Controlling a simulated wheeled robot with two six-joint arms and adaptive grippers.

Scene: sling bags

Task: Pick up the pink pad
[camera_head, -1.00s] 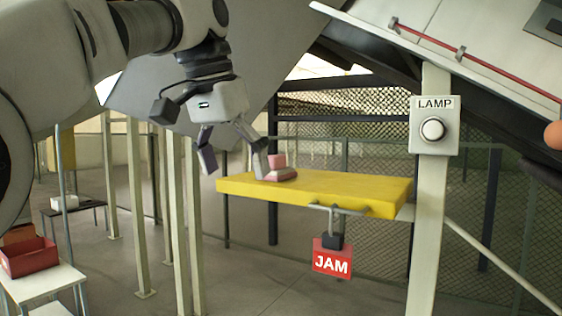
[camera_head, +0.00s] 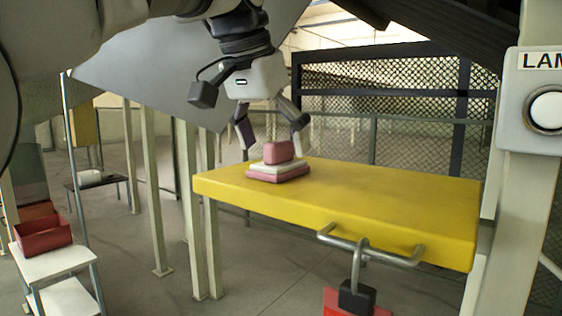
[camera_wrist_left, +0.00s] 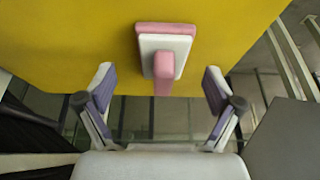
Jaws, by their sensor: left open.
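The pink pad (camera_head: 278,176) lies flat on the yellow shelf, near its left end. A white layer sits on it, with an upright pink block (camera_head: 279,151) on top. In the left wrist view the pad (camera_wrist_left: 166,28) is at the top centre, and the pink block (camera_wrist_left: 163,68) sticks out toward the camera. My left gripper (camera_head: 271,148) is open and empty, pointing down around or just behind the block. In the left wrist view its two fingertips (camera_wrist_left: 158,72) are spread on either side of the block, apart from it. My right gripper is not in view.
The yellow shelf (camera_head: 380,205) has free room right of the pad. A metal handle with a padlock (camera_head: 357,295) hangs at its front edge. A lamp button box (camera_head: 545,108) is on a post at right. A red bin (camera_head: 42,234) stands on a white stand at left.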

